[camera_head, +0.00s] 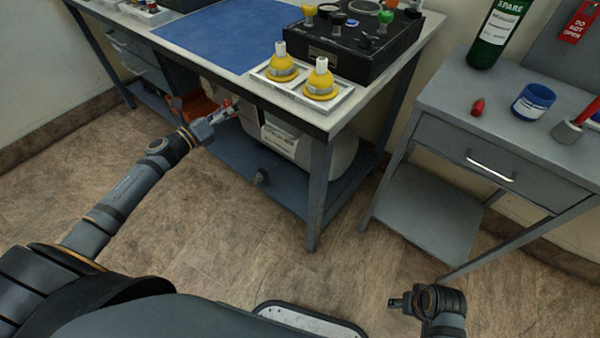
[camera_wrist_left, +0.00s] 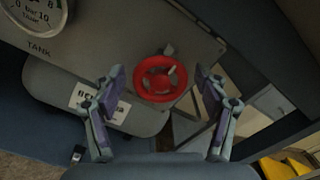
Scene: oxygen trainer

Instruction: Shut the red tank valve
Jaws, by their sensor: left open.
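The red valve wheel (camera_wrist_left: 160,78) shows in the left wrist view, round with spokes, in front of a grey panel. My left gripper (camera_wrist_left: 160,108) is open; its two fingers stand apart on either side of the wheel in the picture. I cannot tell whether they touch it. In the head view my left gripper (camera_head: 222,115) reaches under the workbench's front edge, and a small bit of red shows at its tips. My right gripper (camera_head: 401,303) seems to show only in part at the lower right, away from the bench; its fingers are unclear.
A gauge (camera_wrist_left: 35,14) marked TANK sits at the wrist view's upper left. The workbench (camera_head: 172,48) carries a blue mat, two yellow-capped fittings and a black box (camera_head: 345,45). A bench leg (camera_head: 318,195) stands right of my left gripper. A grey side table (camera_head: 445,95) is further right.

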